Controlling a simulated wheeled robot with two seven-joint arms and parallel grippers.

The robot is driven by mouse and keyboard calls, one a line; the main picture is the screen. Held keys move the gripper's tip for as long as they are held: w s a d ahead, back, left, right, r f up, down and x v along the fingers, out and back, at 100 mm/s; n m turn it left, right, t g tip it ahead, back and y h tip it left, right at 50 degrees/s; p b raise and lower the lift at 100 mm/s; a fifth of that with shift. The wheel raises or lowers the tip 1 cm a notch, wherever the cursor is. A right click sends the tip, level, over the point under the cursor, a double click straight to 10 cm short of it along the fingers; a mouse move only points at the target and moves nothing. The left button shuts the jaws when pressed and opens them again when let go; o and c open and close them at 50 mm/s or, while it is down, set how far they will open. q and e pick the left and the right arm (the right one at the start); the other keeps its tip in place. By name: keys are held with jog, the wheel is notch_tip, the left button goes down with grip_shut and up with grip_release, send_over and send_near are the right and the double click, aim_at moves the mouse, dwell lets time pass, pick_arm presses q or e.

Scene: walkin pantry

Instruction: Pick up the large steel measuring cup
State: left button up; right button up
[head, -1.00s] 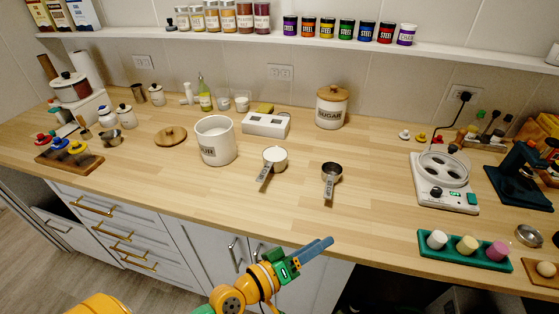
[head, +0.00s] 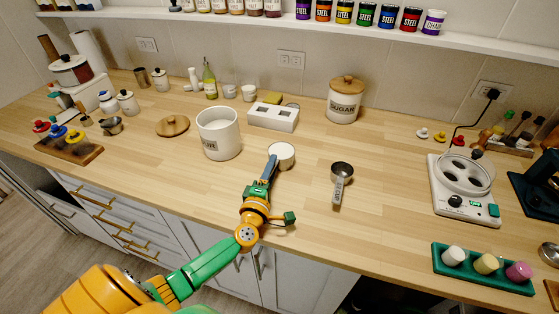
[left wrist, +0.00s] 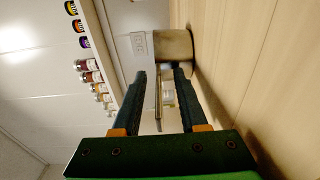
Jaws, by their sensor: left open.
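A steel measuring cup (head: 282,157) filled with something white stands on the wooden counter, right of the flour canister. It looks the larger of two steel cups. A second measuring cup (head: 342,170), dark inside, lies to its right with its handle toward the front edge. My left gripper (head: 271,166) is at the filled cup's handle side and hides the handle in the head view. In the left wrist view the left gripper (left wrist: 161,72) is open, with the cup's handle (left wrist: 158,98) between its fingers and the cup body (left wrist: 173,46) just beyond. My right gripper is not in view.
The white flour canister (head: 218,135) stands close left of the filled cup. A white block with holes (head: 273,117) and the sugar canister (head: 344,100) are behind. The counter between is clear.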

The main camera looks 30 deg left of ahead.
pick_arm(q)
jog(key=shift+s, duration=0.1)
grip_shut()
dwell(1.2)
